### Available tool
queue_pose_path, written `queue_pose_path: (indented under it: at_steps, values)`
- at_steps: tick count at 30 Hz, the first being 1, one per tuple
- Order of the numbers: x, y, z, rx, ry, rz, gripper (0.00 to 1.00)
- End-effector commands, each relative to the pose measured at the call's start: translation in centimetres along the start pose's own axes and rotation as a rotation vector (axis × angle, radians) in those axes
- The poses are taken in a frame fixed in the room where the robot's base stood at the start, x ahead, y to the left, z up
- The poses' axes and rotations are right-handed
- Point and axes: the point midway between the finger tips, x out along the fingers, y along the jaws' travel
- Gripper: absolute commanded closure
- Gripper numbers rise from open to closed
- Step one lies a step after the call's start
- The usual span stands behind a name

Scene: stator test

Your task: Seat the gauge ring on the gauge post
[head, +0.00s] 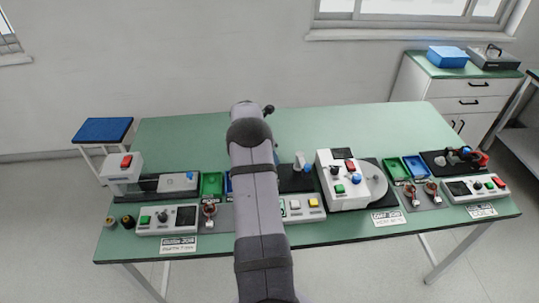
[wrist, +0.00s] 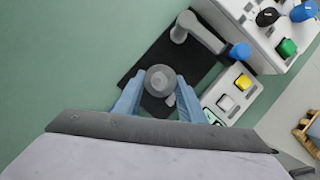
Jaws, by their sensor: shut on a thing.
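In the wrist view my gripper (wrist: 160,84) has its two blue fingers on either side of a round grey piece, which I take to be the gauge ring (wrist: 149,78). The gripper is shut on it. A smaller, lighter round shape shows at its centre; I cannot tell whether this is the gauge post inside the ring or part of the piece. The piece is over a black mat (wrist: 140,68), and its height above the mat is unclear. In the head view my own arm hides the gripper and the ring.
A grey arm-like fixture with a blue end (wrist: 240,52) lies close to the right of the gripper. A white button panel (wrist: 228,94) and a larger control box (wrist: 262,30) stand farther right. The green table (head: 345,125) is clear toward the back.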

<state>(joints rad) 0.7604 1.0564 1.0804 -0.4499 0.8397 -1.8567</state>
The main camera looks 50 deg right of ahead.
Motion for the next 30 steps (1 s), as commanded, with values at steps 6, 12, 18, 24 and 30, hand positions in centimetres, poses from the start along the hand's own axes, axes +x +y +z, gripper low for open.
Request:
queue_pose_path:
  at_steps: [6,12,18,24,30]
  values:
    - [1.6,0.0,-0.7,0.0,-0.001,0.001,0.96]
    - [2.9,0.0,-1.1,0.0,-0.001,0.001,0.96]
    - [3.4,0.1,-1.4,0.0,-0.002,0.002,0.96]
    - [3.4,0.1,-1.4,0.0,-0.002,0.002,0.96]
    - [3.4,0.1,-1.4,0.0,-0.002,0.002,0.96]
